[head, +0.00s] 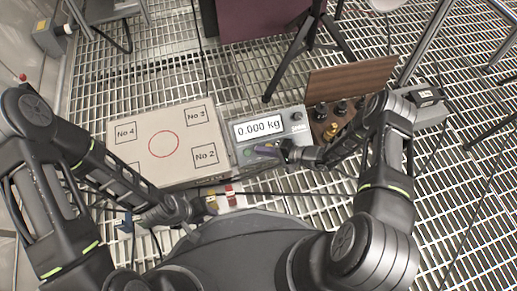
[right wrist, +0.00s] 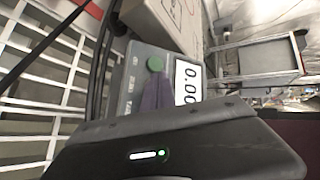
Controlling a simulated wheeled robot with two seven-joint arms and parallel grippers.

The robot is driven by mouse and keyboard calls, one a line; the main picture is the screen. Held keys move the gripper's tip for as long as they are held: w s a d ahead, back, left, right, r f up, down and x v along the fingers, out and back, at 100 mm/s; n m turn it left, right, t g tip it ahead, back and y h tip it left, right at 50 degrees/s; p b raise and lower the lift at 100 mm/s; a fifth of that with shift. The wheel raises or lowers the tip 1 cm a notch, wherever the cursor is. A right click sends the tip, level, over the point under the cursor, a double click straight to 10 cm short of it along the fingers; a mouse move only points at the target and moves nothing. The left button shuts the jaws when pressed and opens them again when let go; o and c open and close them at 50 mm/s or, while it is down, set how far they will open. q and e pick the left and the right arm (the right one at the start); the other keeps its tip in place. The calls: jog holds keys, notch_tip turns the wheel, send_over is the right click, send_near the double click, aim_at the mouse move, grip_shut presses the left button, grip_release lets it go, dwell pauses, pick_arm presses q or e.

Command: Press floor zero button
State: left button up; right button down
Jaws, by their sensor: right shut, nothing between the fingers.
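A grey scale display box (head: 240,137) reads 0.000 kg on its screen, and its face also shows in the right wrist view (right wrist: 133,82). A round green button (right wrist: 155,64) is on that face beside the screen. My right gripper (head: 262,150) is shut and empty, over the lower part of the box. Its purplish fingertips (right wrist: 156,92) appear close to the green button in the right wrist view; I cannot tell whether they touch it. They hide part of the panel. My left gripper (head: 208,206) is low near the front, and its jaws are unclear.
A beige weighing platform (head: 180,168) with a red circle and numbered corners lies left of the box. Brass and dark weights stand in a wooden case (head: 352,78) to the right. Tripod legs (head: 292,62) stand behind. The floor is open metal grating.

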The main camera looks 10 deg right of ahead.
jog(key=s+r+p, duration=0.1)
jog(key=r+p, duration=0.1)
jog(key=s+r+p, duration=0.2)
jog(key=p, duration=0.1)
jog(key=shift+s+d+r, duration=0.1)
jog(key=shift+s+r, duration=0.05)
jog(key=shift+r, duration=0.2)
dwell(0.6)
